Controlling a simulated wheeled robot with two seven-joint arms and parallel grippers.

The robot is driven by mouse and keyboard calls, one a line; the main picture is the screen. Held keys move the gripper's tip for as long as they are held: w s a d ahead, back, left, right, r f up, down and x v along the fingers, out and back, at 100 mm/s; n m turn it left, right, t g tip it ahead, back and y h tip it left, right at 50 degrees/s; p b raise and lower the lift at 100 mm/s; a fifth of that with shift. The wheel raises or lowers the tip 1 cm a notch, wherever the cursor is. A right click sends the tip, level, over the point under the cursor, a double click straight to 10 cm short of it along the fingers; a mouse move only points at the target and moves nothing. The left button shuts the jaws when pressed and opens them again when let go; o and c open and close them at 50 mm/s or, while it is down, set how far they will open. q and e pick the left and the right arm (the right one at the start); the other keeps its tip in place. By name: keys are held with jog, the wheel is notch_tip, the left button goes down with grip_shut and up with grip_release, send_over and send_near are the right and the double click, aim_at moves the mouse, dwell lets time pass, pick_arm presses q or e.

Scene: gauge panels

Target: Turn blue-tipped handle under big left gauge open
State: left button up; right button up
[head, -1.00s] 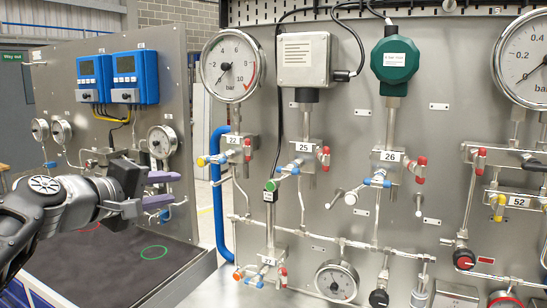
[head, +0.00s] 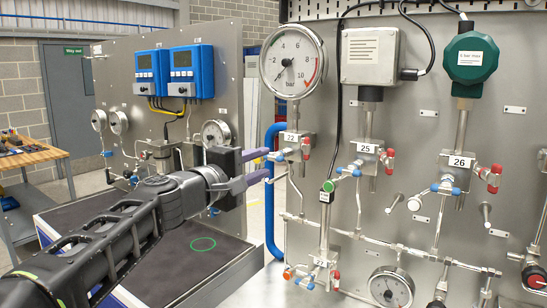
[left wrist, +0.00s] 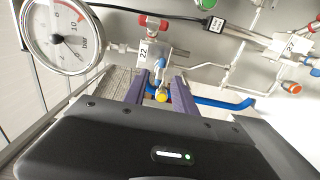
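The big left gauge (head: 293,62) is a white dial with a red arc; it also shows in the left wrist view (left wrist: 62,36). Under it is the valve block labelled 22 (head: 293,139), with a blue-tipped handle (head: 277,157) at its left side. In the left wrist view, blue parts (left wrist: 159,65) and a yellow tip (left wrist: 161,96) show between the fingers. My left gripper (head: 266,164) has purple fingers, spread apart, near the handle's end; contact cannot be told. It also shows in the left wrist view (left wrist: 160,82). My right gripper is not seen.
Thin steel tubes run below the block. A blue pipe (head: 270,205) stands close under my left gripper. Valve blocks 25 (head: 364,149) and 26 (head: 463,161) stand to the right. A side panel with blue meters (head: 152,68) and a dark bench top (head: 150,255) lie left.

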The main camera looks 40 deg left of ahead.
aim_at(271, 159)
pick_arm(q)
jog(key=w, duration=0.5)
jog(key=shift+w+a+p, duration=0.1)
jog(key=shift+w+p, duration=0.15)
jog(key=shift+p, duration=0.15)
grip_shut()
